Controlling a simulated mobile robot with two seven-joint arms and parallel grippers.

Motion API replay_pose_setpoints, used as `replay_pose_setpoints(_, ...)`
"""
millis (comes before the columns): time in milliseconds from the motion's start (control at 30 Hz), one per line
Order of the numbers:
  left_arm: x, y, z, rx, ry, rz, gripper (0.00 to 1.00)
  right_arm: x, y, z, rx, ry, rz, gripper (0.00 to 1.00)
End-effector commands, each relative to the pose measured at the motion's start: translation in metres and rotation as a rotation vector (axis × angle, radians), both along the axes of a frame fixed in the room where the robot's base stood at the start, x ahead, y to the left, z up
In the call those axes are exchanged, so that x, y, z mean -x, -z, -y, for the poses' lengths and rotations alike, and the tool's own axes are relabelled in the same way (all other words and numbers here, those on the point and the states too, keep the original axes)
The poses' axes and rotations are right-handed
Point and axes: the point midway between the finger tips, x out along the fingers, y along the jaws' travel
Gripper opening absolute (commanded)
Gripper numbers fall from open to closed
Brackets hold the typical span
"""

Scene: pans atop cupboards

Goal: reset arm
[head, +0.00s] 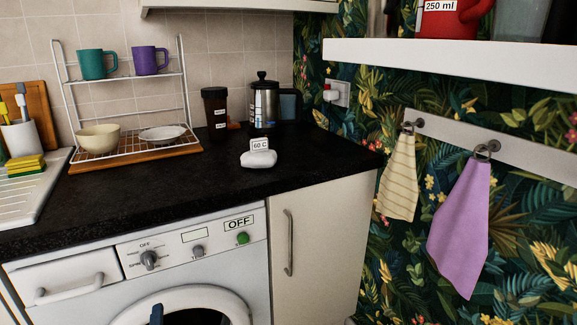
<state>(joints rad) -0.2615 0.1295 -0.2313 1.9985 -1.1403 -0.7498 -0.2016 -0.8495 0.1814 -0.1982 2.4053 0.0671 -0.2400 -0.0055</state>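Neither of my grippers can be made out in the head view, and no arm of mine clearly shows. A small dark blue shape (156,314) stands at the bottom edge in front of the washing machine door (228,303). I cannot tell what it is. The task line names no other object.
A black worktop (220,190) holds a wire rack (125,80) with mugs and dishes, a dark tumbler (215,108), a French press (264,105) and a white "60 C" item (258,158). A white shelf (450,53) juts out upper right. Two towels hang below it.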

Motion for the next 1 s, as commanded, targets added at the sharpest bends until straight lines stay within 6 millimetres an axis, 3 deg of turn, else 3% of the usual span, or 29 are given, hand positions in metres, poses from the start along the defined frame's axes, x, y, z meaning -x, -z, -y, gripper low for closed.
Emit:
replay_pose_setpoints(100,0.037,0.029,0.03,0.308,0.122,-0.049,0.56,0.0,0.001,0.0,0.001,0.0,-0.002,0.0)
replay_pose_setpoints(233,0.077,0.037,0.066,0.676,0.223,-0.067,0.56,0.001,0.001,0.0,0.001,0.0,-0.002,0.0)
replay_pose_setpoints(400,0.117,0.023,0.097,1.052,0.279,-0.055,0.56,0.001,0.001,0.0,0.001,0.001,-0.003,0.0)
replay_pose_setpoints(633,0.154,-0.008,0.116,1.458,0.28,-0.007,0.56,0.001,0.001,0.0,0.0,0.001,-0.003,0.0)
replay_pose_setpoints(700,0.153,-0.023,0.117,1.476,0.269,-0.018,0.56,0.0,-0.011,-0.001,0.009,-0.002,-0.022,0.0)
replay_pose_setpoints(1000,0.147,-0.038,0.12,1.43,0.195,-0.128,0.56,-0.005,-0.027,-0.004,0.061,-0.016,-0.136,0.0)
